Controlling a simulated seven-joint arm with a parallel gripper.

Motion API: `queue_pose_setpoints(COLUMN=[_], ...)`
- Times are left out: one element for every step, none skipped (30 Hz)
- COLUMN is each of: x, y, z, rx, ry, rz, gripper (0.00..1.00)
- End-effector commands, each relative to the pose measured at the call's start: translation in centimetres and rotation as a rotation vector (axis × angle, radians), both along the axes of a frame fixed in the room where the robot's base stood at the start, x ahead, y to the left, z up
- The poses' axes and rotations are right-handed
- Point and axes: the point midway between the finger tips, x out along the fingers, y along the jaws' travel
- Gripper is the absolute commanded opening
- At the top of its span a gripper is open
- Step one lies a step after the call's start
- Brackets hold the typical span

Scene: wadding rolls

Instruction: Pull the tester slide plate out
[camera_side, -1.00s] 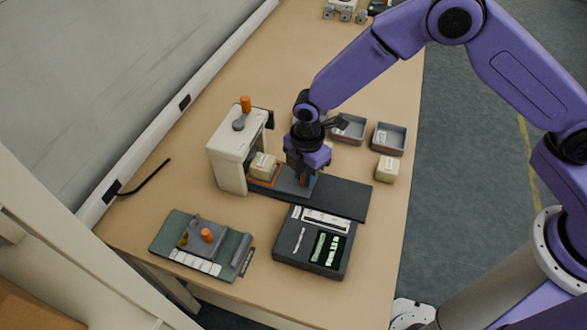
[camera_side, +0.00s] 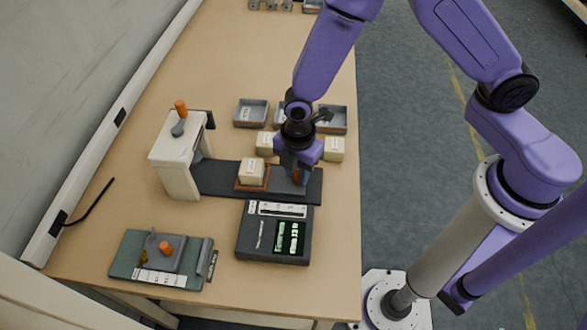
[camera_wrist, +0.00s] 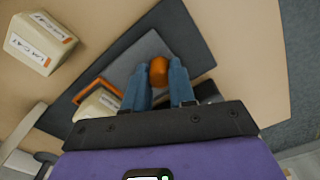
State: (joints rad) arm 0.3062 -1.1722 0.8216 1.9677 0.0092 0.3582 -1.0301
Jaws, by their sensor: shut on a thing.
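The slide plate (camera_wrist: 146,48) is a grey plate on the dark flat base (camera_side: 218,178) of the tester (camera_side: 174,160). An orange frame (camera_wrist: 93,88) on the plate holds a cream labelled block, which shows in the side view (camera_side: 252,172) and in the wrist view (camera_wrist: 102,104). The plate's orange knob (camera_wrist: 160,70) is between the blue fingertips of my gripper (camera_side: 297,176), which is shut on it. The framed block stands clear, to the right of the cream tester housing. My gripper hides part of the plate in the side view.
Two cream blocks (camera_side: 265,143) (camera_side: 333,149) stand behind the base, near several grey trays (camera_side: 251,112). A dark box with a display (camera_side: 250,249) lies in front of the base. A green fixture (camera_side: 126,256) is at front left. The table's right edge is close.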

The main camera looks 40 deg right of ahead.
Motion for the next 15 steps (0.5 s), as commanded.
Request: queue_pose_setpoints(x=[0.0, 0.01, 0.02, 0.02, 0.03, 0.04, 0.04, 0.05, 0.05, 0.05, 0.06, 0.06, 0.07, 0.07, 0.08], y=[-0.05, -0.05, -0.05, -0.03, -0.03, -0.03, -0.02, -0.02, 0.0, 0.0, 0.01, 0.01, 0.02, 0.02, 0.04], z=[-0.02, -0.02, -0.01, -0.01, -0.01, -0.01, -0.01, 0.0, 0.0, 0.0, 0.0, 0.0, 0.02, 0.05, 0.15], rx=[-0.003, -0.002, -0.002, -0.002, -0.001, -0.001, -0.001, -0.001, -0.001, 0.0, 0.0, 0.0, 0.0, 0.0, 0.0], ry=[0.001, 0.002, 0.002, 0.002, 0.001, 0.001, 0.001, 0.001, 0.0, 0.0, 0.0, 0.0, 0.0, -0.001, -0.001], rz=[0.0, 0.0, 0.0, 0.0, 0.0, 0.0, 0.0, 0.0, 0.0, 0.0, 0.0, 0.0, 0.0, 0.0, 0.0], gripper=[0.0, 0.0, 0.31, 0.41, 0.51, 0.51, 0.51, 0.51, 0.51, 0.51, 0.51, 0.51, 0.51, 0.51, 0.51])
